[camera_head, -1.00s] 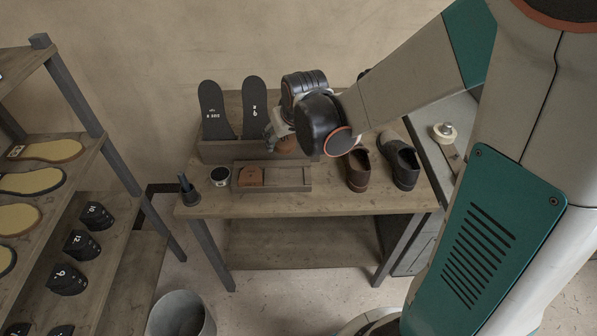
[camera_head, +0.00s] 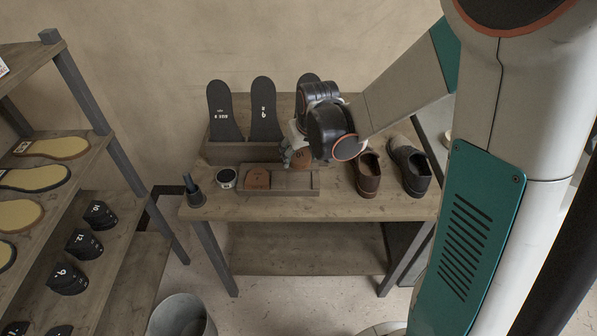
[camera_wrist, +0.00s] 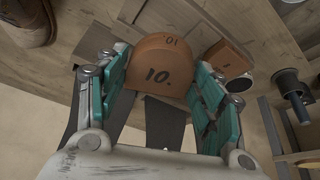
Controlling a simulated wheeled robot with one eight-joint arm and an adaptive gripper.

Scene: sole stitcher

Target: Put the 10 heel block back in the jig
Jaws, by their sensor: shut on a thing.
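The brown heel block marked 10 (camera_wrist: 160,62) is held between my gripper's teal-padded fingers (camera_wrist: 163,85) in the wrist view. In the head view, the block (camera_head: 302,159) shows under my gripper (camera_head: 297,150), above or just behind the right part of the wooden jig (camera_head: 312,189). The jig is a low tray on the table. Another brown heel block (camera_head: 257,179) sits in its left part, and the right part looks empty. That second block also shows in the wrist view (camera_wrist: 227,63), right of the held one. Whether the held block touches the jig is unclear.
A wooden rack with black soles (camera_head: 224,113) stands behind the jig. A round tin (camera_head: 226,179) and a dark holder (camera_head: 193,192) are to the left. A shelf (camera_head: 115,180) with numbered black heels is at far left.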

